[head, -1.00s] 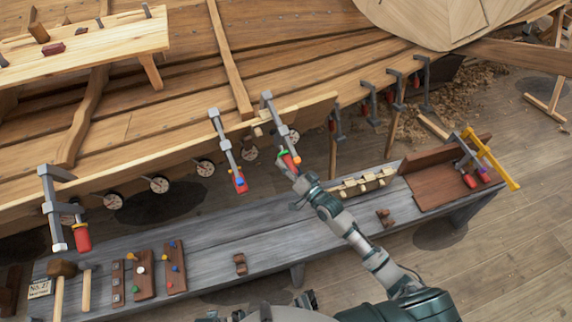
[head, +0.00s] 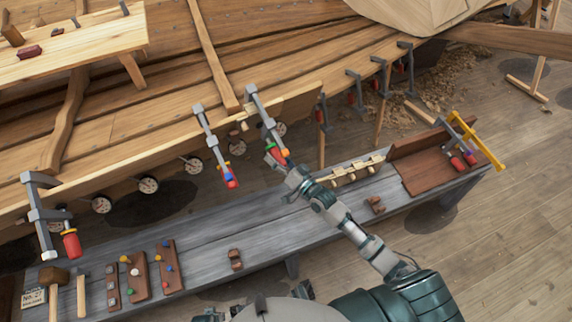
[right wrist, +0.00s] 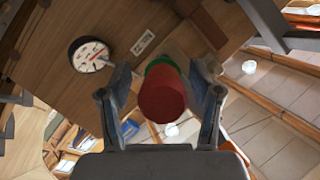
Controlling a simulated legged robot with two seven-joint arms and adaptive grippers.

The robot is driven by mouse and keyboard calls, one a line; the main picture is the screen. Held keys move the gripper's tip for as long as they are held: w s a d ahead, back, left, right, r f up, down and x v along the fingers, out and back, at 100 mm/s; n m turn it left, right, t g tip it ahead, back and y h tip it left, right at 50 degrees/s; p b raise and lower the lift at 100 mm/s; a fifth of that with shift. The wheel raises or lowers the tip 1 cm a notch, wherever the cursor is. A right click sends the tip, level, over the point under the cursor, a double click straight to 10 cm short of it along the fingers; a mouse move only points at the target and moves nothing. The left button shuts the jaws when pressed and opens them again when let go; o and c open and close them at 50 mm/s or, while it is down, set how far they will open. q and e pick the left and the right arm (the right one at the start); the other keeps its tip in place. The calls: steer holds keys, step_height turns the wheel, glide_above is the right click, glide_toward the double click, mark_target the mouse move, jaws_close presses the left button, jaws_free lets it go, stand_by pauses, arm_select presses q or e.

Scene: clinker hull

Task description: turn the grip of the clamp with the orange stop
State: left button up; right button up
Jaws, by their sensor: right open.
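My right gripper (head: 279,160) is at the grip. In the right wrist view its two fingers stand open on either side of the grip, with a visible gap at least on the right. My left gripper is not in view.
A clamp with a blue stop (head: 229,176) hangs just left. Another clamp (head: 38,215) is at far left, and several hang to the right. Dial gauges (head: 193,166) line the plank. The grey bench (head: 205,250) below holds mallets, wooden boards, blocks and a brown tray (head: 412,178).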

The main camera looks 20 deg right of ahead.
steer(key=v, duration=1.1)
stand_by(0.8)
steer(key=s+a+r+n+h+b, duration=0.1)
steer(key=s+a+n+h+b, duration=0.1)
steer(key=s+n+h+b, duration=0.35)
steer(key=shift+t, duration=0.3)
steer(key=w+a, duration=0.1)
steer(key=w, duration=0.9)
steer(key=w+a, duration=0.1)
steer(key=w, duration=0.4)
steer(key=shift+w+a+f+b, duration=0.1)
steer(key=shift+w+a+b, duration=0.05)
steer(key=shift+a+b, duration=0.2)
steer(key=shift+w, duration=0.45)
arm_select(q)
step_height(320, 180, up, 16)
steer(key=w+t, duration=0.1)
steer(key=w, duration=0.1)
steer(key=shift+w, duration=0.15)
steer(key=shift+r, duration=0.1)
